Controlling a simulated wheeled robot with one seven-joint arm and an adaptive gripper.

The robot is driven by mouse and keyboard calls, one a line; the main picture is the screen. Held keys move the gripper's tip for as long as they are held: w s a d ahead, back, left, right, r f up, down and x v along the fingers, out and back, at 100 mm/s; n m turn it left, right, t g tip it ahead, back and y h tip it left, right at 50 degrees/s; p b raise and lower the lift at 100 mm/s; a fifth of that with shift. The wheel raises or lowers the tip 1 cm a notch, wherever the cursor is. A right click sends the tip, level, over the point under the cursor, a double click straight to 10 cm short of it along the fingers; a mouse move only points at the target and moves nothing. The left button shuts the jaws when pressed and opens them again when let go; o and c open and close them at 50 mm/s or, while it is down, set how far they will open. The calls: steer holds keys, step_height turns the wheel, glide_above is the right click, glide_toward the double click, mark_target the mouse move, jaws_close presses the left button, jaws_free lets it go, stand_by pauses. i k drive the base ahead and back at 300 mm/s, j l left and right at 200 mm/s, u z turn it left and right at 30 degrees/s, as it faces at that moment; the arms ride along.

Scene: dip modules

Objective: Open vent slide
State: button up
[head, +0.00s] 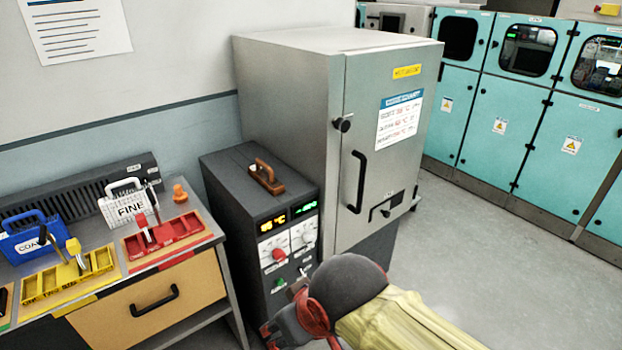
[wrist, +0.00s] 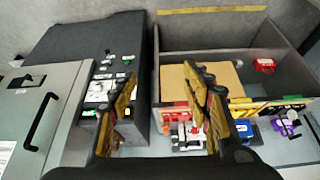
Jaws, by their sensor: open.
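The vent slide (head: 387,206) is a small dark slotted plate with a little knob, low on the grey oven door (head: 395,140). It also shows in the wrist view as a dark strip (wrist: 27,81) at the far left. I cannot tell how far along its slot it sits. My gripper (head: 292,322) is low in front of the dark control box, left of and below the vent slide and apart from it. In the wrist view its two fingers (wrist: 165,95) are spread with nothing between them. Its fingertips are partly hidden in the head view.
The oven door has a black handle (head: 358,182) and a round knob (head: 342,125). The dark control box (head: 225,200) bears a brown-handled tool (head: 266,176). A workbench with a drawer (head: 150,305) and coloured trays stands left. Floor (head: 470,260) right of the oven is clear.

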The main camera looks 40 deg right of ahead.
mark_target(384, 209)
steer(key=z, duration=1.55)
steer(key=i+j+z, duration=0.1)
steer(key=i, duration=0.55)
steer(key=i+j+z, duration=0.1)
steer(key=i, duration=0.5)
steer(key=j, duration=0.1)
